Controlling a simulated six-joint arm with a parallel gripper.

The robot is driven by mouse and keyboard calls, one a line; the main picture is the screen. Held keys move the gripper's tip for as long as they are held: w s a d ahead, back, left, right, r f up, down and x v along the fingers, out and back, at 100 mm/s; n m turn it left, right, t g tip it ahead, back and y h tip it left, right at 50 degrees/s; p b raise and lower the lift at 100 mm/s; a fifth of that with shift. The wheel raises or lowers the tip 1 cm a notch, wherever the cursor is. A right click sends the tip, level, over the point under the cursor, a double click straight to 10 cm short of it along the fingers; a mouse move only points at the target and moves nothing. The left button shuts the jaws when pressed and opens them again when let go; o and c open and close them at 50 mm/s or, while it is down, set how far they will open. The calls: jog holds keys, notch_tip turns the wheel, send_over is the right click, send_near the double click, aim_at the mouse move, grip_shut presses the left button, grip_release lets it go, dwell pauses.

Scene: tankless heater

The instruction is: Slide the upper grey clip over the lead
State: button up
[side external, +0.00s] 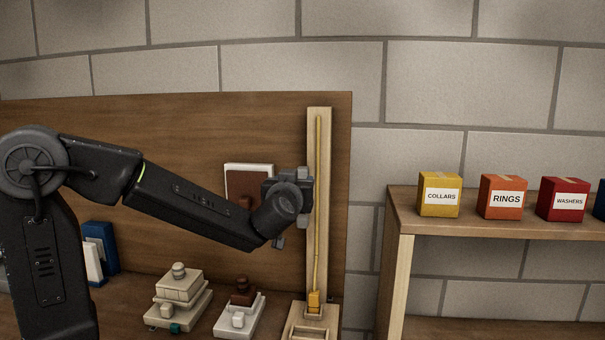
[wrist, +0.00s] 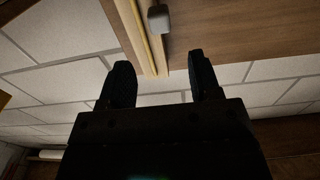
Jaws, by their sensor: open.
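A yellow lead (wrist: 147,38) runs along a pale wooden strip (wrist: 131,28) in the wrist view. In the side view the lead (side external: 318,215) runs up the upright strip (side external: 325,150) from an orange block (side external: 314,301) near its foot. One grey clip (wrist: 158,18) shows in the wrist view at the strip's edge, beside the lead and not over it. I cannot tell whether it is the upper one. My gripper (wrist: 158,70) is open and empty, its fingertips apart from that clip. In the side view my wrist hides part of the gripper and the strip's left edge.
A brown back board (side external: 200,130) stands behind the strip. Stacked pale blocks (side external: 178,295) and a white block with a brown top (side external: 240,310) sit on the bench below my arm. A shelf (side external: 470,225) with labelled boxes stands to the right.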

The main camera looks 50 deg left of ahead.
aim_at(302, 174)
jog(key=x, duration=1.1)
jog(key=shift+c, duration=0.2)
jog(key=shift+d, duration=0.15)
grip_shut()
